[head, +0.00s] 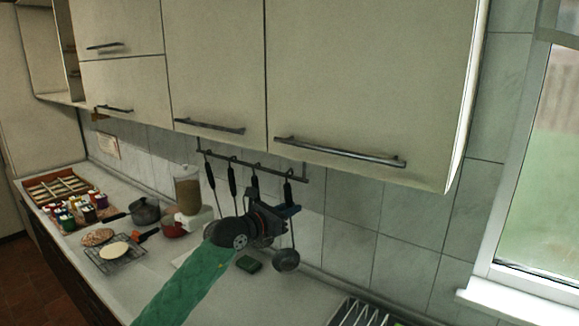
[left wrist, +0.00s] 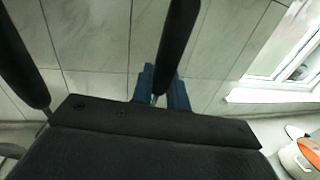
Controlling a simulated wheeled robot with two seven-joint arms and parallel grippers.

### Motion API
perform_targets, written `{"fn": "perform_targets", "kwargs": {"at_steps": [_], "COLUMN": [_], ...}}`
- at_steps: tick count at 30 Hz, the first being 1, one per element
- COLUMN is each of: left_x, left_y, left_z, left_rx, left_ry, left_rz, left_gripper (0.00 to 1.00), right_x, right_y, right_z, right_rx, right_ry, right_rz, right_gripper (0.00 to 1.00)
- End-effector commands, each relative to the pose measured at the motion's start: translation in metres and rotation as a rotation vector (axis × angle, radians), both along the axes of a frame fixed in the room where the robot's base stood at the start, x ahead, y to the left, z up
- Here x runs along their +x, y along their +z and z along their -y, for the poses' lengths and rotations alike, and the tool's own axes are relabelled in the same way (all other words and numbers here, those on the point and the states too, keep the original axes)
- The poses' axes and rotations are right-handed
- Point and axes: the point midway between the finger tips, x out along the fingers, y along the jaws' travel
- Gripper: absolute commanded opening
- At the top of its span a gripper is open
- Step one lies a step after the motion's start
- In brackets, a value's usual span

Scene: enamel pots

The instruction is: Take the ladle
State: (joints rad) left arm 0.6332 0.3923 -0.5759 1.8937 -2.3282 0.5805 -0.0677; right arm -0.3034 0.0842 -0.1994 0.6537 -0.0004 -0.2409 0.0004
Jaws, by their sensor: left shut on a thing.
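The ladle hangs upright below the wall rail at its right end, with a black handle (head: 288,190), a thin metal stem and a round dark bowl (head: 286,261). My left gripper (head: 288,211) is shut on the lower part of the handle. In the left wrist view the black handle (left wrist: 178,40) runs down between the blue fingers (left wrist: 161,88). The gripper hides part of the stem. The top of the ladle is still at the rail. My right gripper is not in view.
The rail (head: 262,170) also holds several other black-handled utensils, close to the left of the ladle. Cabinets (head: 370,80) overhang above.

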Motion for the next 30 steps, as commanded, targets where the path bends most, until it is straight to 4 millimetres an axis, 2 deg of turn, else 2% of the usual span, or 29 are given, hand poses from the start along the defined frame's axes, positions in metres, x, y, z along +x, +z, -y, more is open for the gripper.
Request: {"fn": "perform_targets", "kwargs": {"at_steps": [17, 30], "left_x": [0.0, 0.0], "left_y": [0.022, 0.025], "left_z": [0.0, 0.0], "left_rx": [-0.002, -0.001], "left_ry": [0.0, 0.0], "left_rz": [0.003, 0.001], "left_gripper": [0.0, 0.0], "right_x": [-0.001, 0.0], "right_y": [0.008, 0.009], "right_z": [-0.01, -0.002], "right_rx": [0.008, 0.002], "right_ry": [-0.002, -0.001], "right_rz": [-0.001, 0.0], "right_gripper": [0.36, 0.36]}}
